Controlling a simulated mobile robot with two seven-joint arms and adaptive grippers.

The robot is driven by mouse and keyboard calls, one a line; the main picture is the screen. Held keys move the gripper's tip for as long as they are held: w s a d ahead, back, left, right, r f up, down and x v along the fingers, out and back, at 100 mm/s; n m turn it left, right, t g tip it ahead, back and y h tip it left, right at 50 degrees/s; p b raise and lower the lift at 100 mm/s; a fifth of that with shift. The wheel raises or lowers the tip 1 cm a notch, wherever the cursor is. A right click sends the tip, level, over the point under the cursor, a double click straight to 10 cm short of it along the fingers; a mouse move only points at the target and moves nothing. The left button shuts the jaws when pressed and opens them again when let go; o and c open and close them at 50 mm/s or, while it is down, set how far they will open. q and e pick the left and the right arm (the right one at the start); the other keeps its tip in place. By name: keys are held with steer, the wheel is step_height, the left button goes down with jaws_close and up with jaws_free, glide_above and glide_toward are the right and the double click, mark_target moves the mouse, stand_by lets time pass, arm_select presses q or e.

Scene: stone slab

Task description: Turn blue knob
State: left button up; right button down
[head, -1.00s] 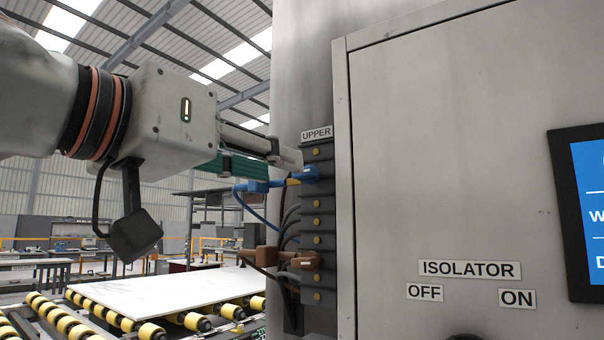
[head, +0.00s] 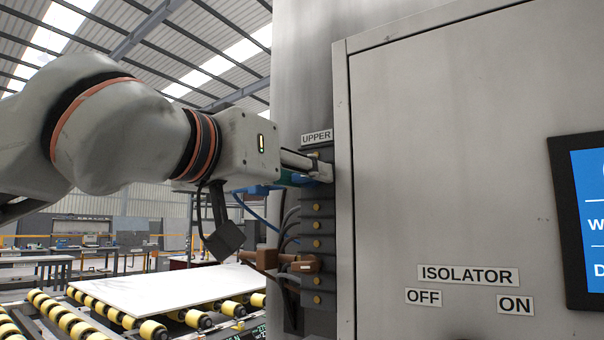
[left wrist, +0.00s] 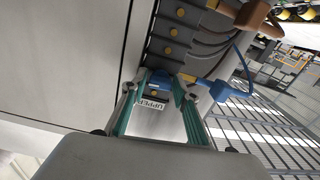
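In the head view, my left gripper (head: 318,172) reaches the top of the strip, just below the UPPER label (head: 317,137), and hides most of the blue part. A blue connector piece (left wrist: 226,91) with a cable sticks out beside the fingertips. My right gripper is not in view.
The grey cabinet (head: 430,150) with ISOLATOR, OFF and ON labels and a screen (head: 590,220) fills the right. Brown connectors (head: 300,265) and cables stick out lower on the strip. A stone slab (head: 165,290) lies on yellow rollers at lower left.

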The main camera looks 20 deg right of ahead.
arm_select(q)
jaws_close()
